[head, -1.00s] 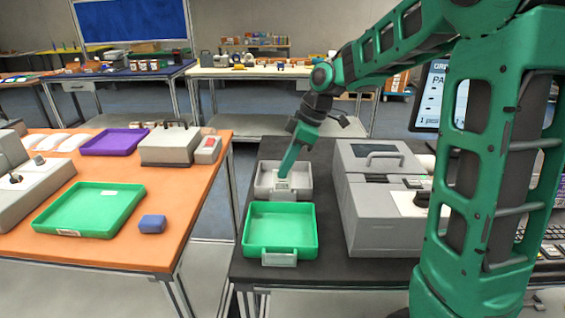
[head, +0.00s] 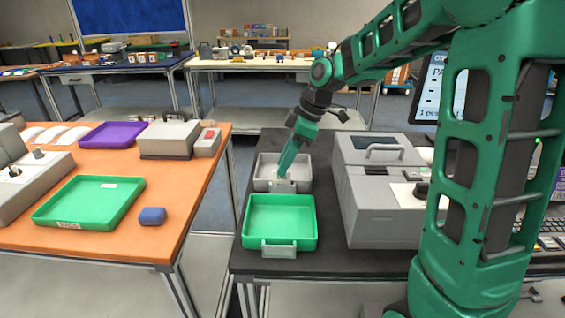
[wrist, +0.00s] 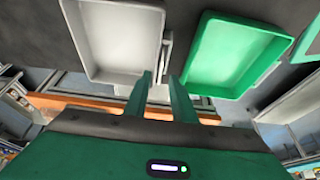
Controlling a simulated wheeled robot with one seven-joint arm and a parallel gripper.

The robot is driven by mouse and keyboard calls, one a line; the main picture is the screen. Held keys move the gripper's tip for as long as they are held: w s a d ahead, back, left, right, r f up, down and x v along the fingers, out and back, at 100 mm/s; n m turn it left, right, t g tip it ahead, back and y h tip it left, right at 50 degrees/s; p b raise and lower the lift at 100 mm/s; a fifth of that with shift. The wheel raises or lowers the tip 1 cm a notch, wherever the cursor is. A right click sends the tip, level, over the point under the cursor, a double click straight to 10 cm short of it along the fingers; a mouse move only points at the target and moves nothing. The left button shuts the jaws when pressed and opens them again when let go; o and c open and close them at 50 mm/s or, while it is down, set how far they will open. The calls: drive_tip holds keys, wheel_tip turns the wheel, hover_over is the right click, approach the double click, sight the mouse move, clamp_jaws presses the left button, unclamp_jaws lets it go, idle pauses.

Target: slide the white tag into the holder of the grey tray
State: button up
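The grey tray (head: 264,171) stands on the dark table behind a green tray (head: 280,220). The grey tray's holder (head: 283,187) is at its near side and looks pale grey. My gripper (head: 280,177) points down at that near side. In the wrist view my gripper (wrist: 160,78) has its two green fingers apart, with the holder (wrist: 164,57) just beyond the tips. The grey tray (wrist: 112,40) is left of the fingers and the green tray (wrist: 232,55) is right. I cannot make out the white tag for sure; a pale patch shows between the fingers.
A grey machine (head: 380,190) stands close right of the trays. The orange table (head: 190,220) on the left holds a green tray (head: 92,203) with a small white mark, a purple tray (head: 110,135) and a blue block (head: 152,216). A gap separates the tables.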

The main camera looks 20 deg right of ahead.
drive_tip(key=v, duration=1)
drive_tip(key=shift+d+r, duration=0.2)
drive_tip(key=shift+r, duration=0.05)
drive_tip(key=shift+s, duration=0.1)
